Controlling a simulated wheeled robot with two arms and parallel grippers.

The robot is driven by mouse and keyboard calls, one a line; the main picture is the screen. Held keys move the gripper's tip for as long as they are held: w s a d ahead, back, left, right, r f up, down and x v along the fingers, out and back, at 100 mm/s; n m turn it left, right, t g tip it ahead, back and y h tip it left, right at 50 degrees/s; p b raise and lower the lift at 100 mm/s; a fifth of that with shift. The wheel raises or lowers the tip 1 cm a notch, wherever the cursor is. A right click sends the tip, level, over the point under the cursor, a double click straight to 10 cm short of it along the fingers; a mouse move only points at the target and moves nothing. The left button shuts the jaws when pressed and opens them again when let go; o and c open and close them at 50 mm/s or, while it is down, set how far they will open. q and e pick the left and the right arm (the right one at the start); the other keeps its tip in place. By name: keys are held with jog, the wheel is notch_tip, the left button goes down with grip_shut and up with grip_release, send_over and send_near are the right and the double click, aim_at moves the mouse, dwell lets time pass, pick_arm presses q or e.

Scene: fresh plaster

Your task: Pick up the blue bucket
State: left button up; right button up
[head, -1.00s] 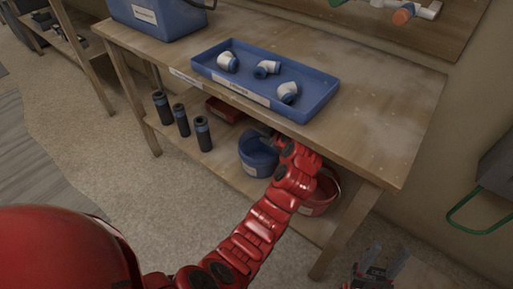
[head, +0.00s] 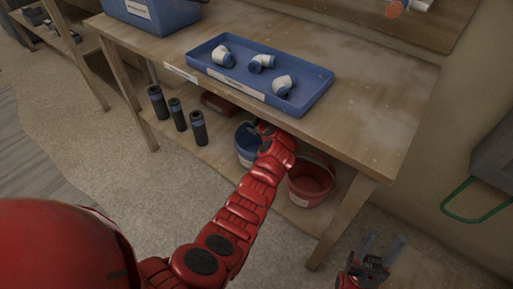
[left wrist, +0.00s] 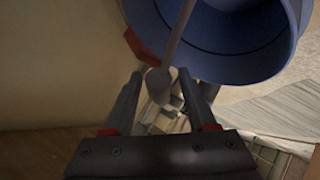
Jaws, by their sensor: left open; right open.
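The blue bucket (head: 244,146) stands on the lower shelf of the workbench, partly covered by my left arm. In the left wrist view the bucket (left wrist: 225,45) fills the upper right, with its mouth in view. Its grey handle crosses between the fingertips of my left gripper (left wrist: 160,76), which is open; contact cannot be told. In the head view that gripper is mostly hidden by its own arm and the bench edge. My right gripper (head: 384,247) is open and empty at the lower right, beside the bench leg and away from the bucket.
A red bucket (head: 311,181) stands just right of my left arm on the lower shelf. Several dark cylinders (head: 176,114) and a red tray (head: 218,103) are left of the blue bucket. The benchtop (head: 360,120) overhangs the shelf and carries a blue tray (head: 300,103) with white fittings.

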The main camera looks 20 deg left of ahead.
pick_arm(q)
jog(key=shift+w+a+f, duration=0.25)
jog(key=shift+w+f, duration=0.05)
jog(key=shift+w, duration=0.05)
grip_shut()
dwell(1.3)
